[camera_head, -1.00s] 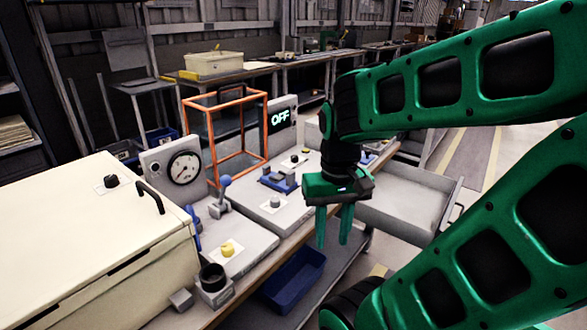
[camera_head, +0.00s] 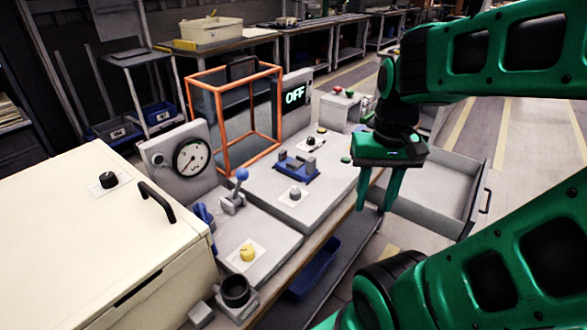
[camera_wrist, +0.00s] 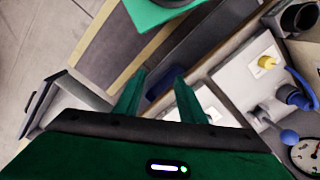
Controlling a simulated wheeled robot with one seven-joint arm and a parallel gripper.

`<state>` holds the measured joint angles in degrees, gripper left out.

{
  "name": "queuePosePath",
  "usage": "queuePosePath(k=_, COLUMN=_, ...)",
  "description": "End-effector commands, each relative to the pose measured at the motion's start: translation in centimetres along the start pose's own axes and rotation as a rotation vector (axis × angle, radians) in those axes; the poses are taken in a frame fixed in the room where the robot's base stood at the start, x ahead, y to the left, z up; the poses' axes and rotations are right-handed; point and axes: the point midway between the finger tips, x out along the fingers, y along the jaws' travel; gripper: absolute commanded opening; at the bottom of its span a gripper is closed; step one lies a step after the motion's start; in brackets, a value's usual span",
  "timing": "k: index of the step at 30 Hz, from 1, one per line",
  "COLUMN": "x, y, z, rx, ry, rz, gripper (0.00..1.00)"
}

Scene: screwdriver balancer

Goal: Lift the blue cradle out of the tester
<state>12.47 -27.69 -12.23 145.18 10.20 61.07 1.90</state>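The blue cradle (camera_head: 297,167) sits on the grey top of the tester (camera_head: 285,192), in front of the orange-framed guard (camera_head: 235,115). A small grey part lies across the cradle. The tester's screen (camera_head: 296,94) reads OFF. My gripper (camera_head: 377,203) hangs fingers-down to the right of the cradle, near the bench's front edge and beside the open drawer. It is apart from the cradle. In the wrist view my gripper's two fingers (camera_wrist: 156,98) stand apart with nothing between them. The cradle is not clearly visible in the wrist view.
A station with a dial gauge (camera_head: 192,157), a blue-knobbed lever (camera_head: 239,182) and a yellow knob (camera_head: 247,253) stands left of the tester. A cream cabinet (camera_head: 85,235) fills the left. An open grey drawer (camera_head: 440,195) is at right. A blue bin (camera_head: 316,268) sits below the bench.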

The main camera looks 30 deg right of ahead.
Motion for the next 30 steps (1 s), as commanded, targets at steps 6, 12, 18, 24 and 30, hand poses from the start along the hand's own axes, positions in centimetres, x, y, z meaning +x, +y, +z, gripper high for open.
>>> queuePosePath(k=6, x=-2.4, y=-2.6, z=-7.9, rx=0.192, ry=-0.001, rz=0.008, gripper=0.37)
queuePosePath(k=12, x=-3.7, y=-6.8, z=-15.9, rx=0.399, ry=0.004, rz=0.01, gripper=0.37)
queuePosePath(k=18, x=-3.7, y=-10.4, z=-21.6, rx=0.552, ry=0.006, rz=0.008, gripper=0.37)
queuePosePath(k=24, x=-3.2, y=-12.1, z=-23.9, rx=0.619, ry=0.006, rz=0.006, gripper=0.37)
queuePosePath(k=30, x=-0.8, y=-12.4, z=-24.0, rx=0.627, ry=0.003, rz=0.008, gripper=0.37)
